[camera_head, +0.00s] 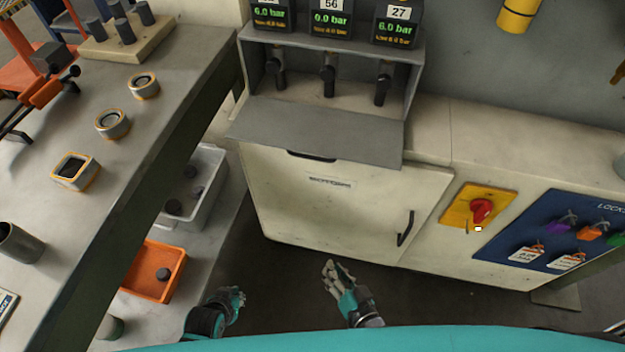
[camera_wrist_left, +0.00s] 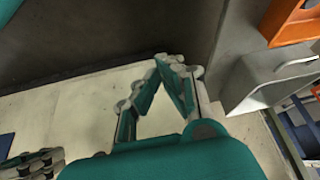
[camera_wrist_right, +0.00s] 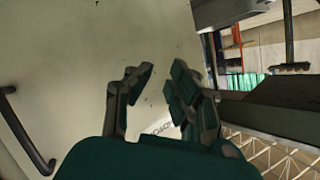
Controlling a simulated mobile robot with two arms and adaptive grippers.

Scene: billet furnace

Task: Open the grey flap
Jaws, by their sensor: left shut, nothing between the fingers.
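The grey flap (camera_head: 320,130) is on the front of the grey valve box in the head view. It is folded out and down from the box's lower front edge, over the top of the white cabinet door. The box's front is uncovered, and several dark valve handles (camera_head: 328,75) show inside. My left gripper (camera_head: 238,294) is low at the left of the cabinet, shut and empty, apart from the flap. My right gripper (camera_head: 330,265) is in front of the lower cabinet door, below the flap and not touching it. Its fingers are apart and empty in the right wrist view (camera_wrist_right: 160,75).
A workbench (camera_head: 175,85) with gauges stands at the left, with a grey bin (camera_head: 205,200) and an orange bin (camera_head: 150,285) beside and below it. The cabinet door (camera_head: 330,205) has a dark handle (camera_head: 405,228). A red switch (camera_head: 480,211) and blue lockout board (camera_head: 550,220) are at the right.

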